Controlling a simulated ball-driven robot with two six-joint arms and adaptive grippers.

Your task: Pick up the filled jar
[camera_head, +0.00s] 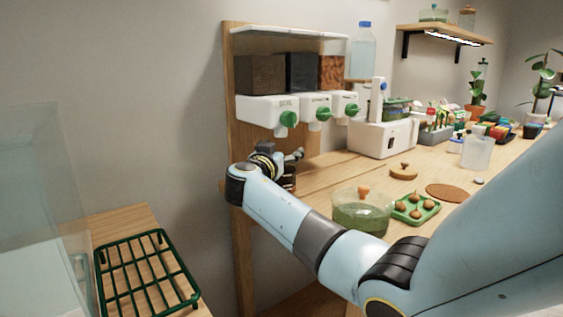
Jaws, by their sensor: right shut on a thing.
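My right gripper (291,162) reaches in from the right to the wooden ledge below the dispensers. It is shut on a small jar with dark contents (289,182). Most of the jar is hidden behind the gripper and wrist; only its right side shows. I cannot tell whether it touches the ledge. Above are three white dispensers with green knobs, the left one marked soil (266,112). My left gripper is out of view.
A glass bowl with green contents (360,216), a green tray of brown round things (414,209) and a wooden lid (403,172) are on the bench. A white machine (382,137) stands behind. A green rack (147,274) lies on the lower left shelf.

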